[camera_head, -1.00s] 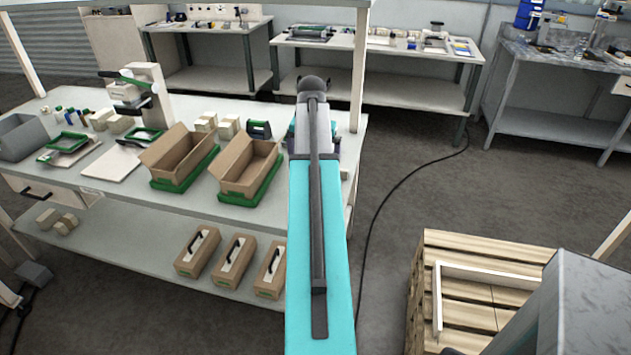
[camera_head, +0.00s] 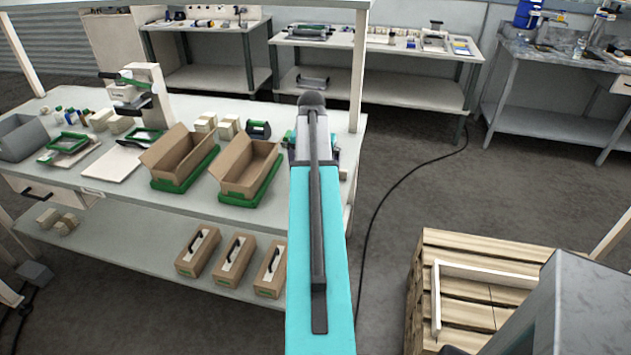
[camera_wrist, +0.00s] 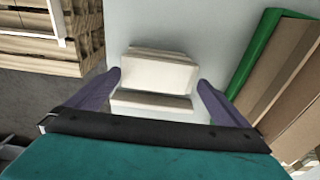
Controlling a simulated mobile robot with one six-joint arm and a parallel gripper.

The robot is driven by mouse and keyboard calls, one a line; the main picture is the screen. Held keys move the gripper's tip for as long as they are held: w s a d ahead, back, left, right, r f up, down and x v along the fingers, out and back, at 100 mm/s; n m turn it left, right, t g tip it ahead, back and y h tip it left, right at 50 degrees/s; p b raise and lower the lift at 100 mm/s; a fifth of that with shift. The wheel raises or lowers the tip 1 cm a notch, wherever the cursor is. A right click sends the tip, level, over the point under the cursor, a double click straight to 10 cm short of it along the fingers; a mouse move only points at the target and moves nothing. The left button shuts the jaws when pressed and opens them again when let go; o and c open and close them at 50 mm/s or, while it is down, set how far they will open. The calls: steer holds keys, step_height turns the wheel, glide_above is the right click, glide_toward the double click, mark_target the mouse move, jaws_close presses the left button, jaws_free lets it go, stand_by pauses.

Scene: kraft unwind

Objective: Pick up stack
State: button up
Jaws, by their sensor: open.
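In the wrist view a stack of cream, block-like pieces (camera_wrist: 158,75) lies on the pale table top (camera_wrist: 200,30). My gripper (camera_wrist: 159,83) is open, with one purple finger on each side of the stack. Gaps show between both fingers and the stack, so I cannot see contact. In the head view my arm hides the gripper and the spot below it. Two similar cream stacks (camera_head: 205,122) (camera_head: 228,127) stand behind the open cartons on the workbench.
Open cardboard cartons (camera_head: 248,170) sit on green trays, one close to my right finger in the wrist view (camera_wrist: 275,80). A green-sided device (camera_head: 258,130) stands left of my arm. A wooden pallet (camera_head: 475,290) is at lower right. Closed boxes (camera_head: 233,262) fill part of the lower shelf.

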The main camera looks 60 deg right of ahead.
steer(key=shift+d+f+p, duration=0.15)
steer(key=shift+f+p, duration=0.2)
steer(key=shift+f, duration=1.25)
steer(key=shift+c, duration=0.3)
steer(key=c, duration=1)
steer(key=shift+o, duration=0.2)
steer(key=shift+r, duration=0.2)
steer(key=shift+r+b, duration=0.75)
steer(key=shift+r, duration=0.85)
steer(key=s+a+r+b, duration=0.1)
steer(key=s+a+b, duration=0.2)
steer(key=a, duration=1.2)
steer(key=shift+s+a+r, duration=0.25)
steer(key=shift+s, duration=0.2)
steer(key=shift+w, duration=0.15)
